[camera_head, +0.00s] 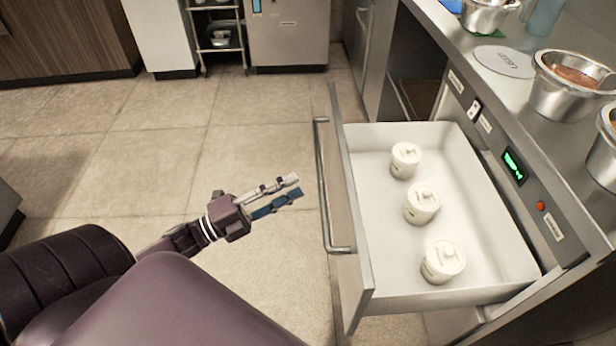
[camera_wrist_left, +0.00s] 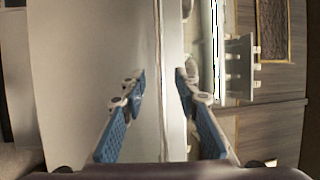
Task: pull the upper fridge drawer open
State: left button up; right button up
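The upper fridge drawer (camera_head: 485,215) stands well out from the counter front, its white inside showing. Three white lidded tubs (camera_head: 422,204) stand in it in a row. The long bar handle (camera_head: 322,185) runs along the outer face of the drawer front (camera_head: 352,210). My left gripper (camera_head: 295,185) is open and empty, to the left of the handle and apart from it, fingers pointing toward it. In the left wrist view its two blue-padded fingers (camera_wrist_left: 158,92) are spread with nothing held between them. My right gripper is not in view.
The steel counter (camera_head: 505,95) above the drawer carries metal bowls (camera_head: 556,100) and a round white lid (camera_head: 503,62). A control panel with a green display (camera_head: 514,166) is behind the drawer. The tiled floor (camera_head: 150,150) left of the gripper is clear.

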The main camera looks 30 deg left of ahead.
pick_arm(q)
jog(key=v, duration=0.3)
jog(key=shift+s+a+f, duration=0.1)
jog(key=shift+s+a, duration=0.15)
jog(key=shift+s, duration=0.05)
dwell(0.3)
